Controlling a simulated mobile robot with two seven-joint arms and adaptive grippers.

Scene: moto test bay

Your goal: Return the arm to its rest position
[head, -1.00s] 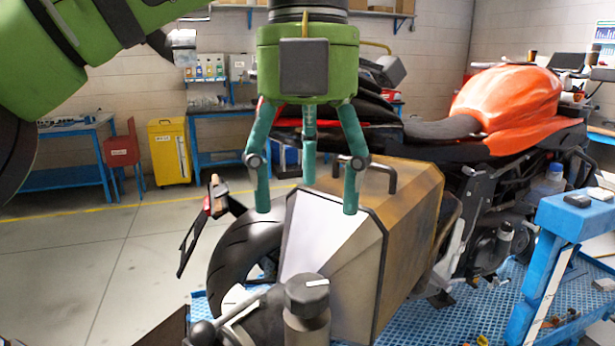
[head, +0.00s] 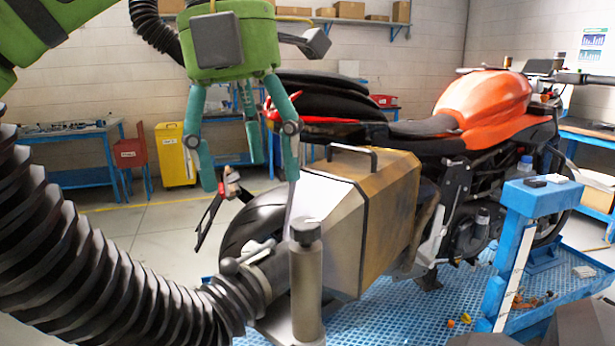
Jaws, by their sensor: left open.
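My left gripper (head: 250,180) hangs fingers-down at the upper left of the head view, green with teal fingers. Its fingers are spread and nothing is between them. It is in front of and to the left of the motorcycle's side case (head: 375,205), a tan and grey box with a black handle (head: 345,156) on top. The gripper appears apart from the handle. My green left arm (head: 30,35) comes in from the upper left. My right gripper is not in view.
The orange motorcycle (head: 490,95) stands on a blue grated platform (head: 400,315). A blue stand (head: 530,205) is at the right.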

